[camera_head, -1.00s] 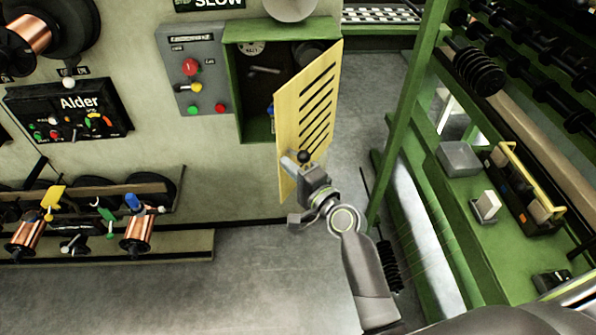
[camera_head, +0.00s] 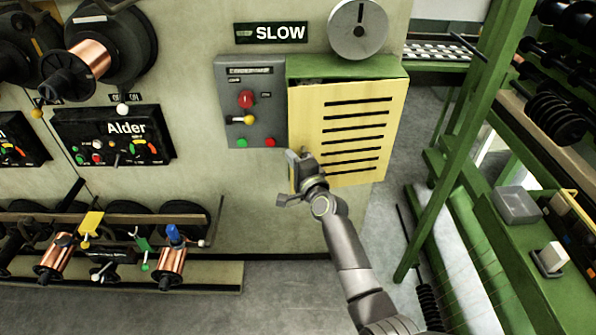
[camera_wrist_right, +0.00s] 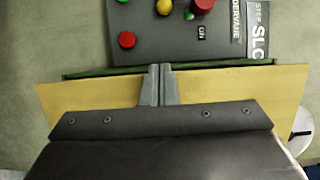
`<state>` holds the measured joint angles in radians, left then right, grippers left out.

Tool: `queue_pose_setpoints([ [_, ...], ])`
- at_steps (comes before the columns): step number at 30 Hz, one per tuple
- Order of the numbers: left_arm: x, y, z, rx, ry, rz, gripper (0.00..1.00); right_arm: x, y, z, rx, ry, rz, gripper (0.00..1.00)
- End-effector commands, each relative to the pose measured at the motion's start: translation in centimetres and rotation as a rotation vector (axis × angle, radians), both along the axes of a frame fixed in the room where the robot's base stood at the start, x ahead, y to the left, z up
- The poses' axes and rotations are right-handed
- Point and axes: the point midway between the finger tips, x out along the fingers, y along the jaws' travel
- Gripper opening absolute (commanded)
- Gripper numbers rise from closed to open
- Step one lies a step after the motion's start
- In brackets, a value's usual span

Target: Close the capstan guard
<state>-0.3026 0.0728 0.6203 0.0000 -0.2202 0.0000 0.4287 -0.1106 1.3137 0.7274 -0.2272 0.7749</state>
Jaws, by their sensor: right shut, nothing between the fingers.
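The capstan guard (camera_head: 312,125), a yellow panel with several dark slots, lies over the front of the green box (camera_head: 345,67) on the wall. It looks shut or nearly so; a thin dark gap shows along its top edge, and I cannot tell whether it is fully flush. My right gripper (camera_head: 297,160) is at the guard's lower left edge, fingers shut and empty. In the right wrist view the shut fingertips (camera_wrist_right: 158,72) are against or just in front of the yellow guard (camera_wrist_right: 225,88). The guard's dark knob is not visible now. My left gripper is not in view.
A grey control panel (camera_head: 233,105) with red, yellow and green controls is just left of the guard. A round grey disc (camera_head: 358,28) sits above the box. Copper spools (camera_head: 172,265) are at lower left. A green rack (camera_head: 460,120) stands at right.

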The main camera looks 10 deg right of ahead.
Motion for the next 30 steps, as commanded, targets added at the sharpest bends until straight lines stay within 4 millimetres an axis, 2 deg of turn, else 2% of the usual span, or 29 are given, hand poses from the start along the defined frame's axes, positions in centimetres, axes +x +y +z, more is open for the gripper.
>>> queue_pose_setpoints([
  [3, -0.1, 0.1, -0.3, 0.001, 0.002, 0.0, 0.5, 1.1, 0.1, 0.0, 0.0, -0.001, 0.0, 0.0],
  [9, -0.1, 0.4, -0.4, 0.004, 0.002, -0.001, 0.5, 1.8, 0.2, 0.0, 0.0, 0.0, 0.0, 0.0],
  [30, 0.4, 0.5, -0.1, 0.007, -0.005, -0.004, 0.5, 1.7, 0.8, 0.0, 0.003, 0.002, 0.0, 0.0],
])
